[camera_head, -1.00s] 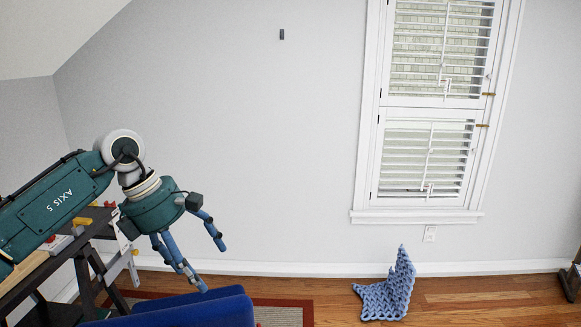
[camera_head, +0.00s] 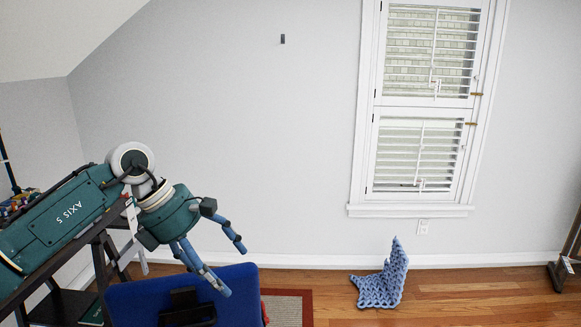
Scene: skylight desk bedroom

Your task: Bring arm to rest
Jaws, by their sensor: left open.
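My left arm comes in from the left, teal with a white joint ring. My left gripper (camera_head: 231,270) has blue fingers that are spread apart, with nothing between them. It points down and to the right, in front of the pale wall and just above the blue chair back (camera_head: 240,285). I cannot tell whether the fingertips touch the chair. My right gripper is out of view.
A dark desk (camera_head: 62,268) stands at the left, partly behind my arm. A crumpled blue knitted blanket (camera_head: 382,283) lies on the wood floor. A bordered rug (camera_head: 290,306) lies beside the chair. A shuttered window (camera_head: 418,150) is at the right. Floor between blanket and right-hand stand (camera_head: 563,270) is clear.

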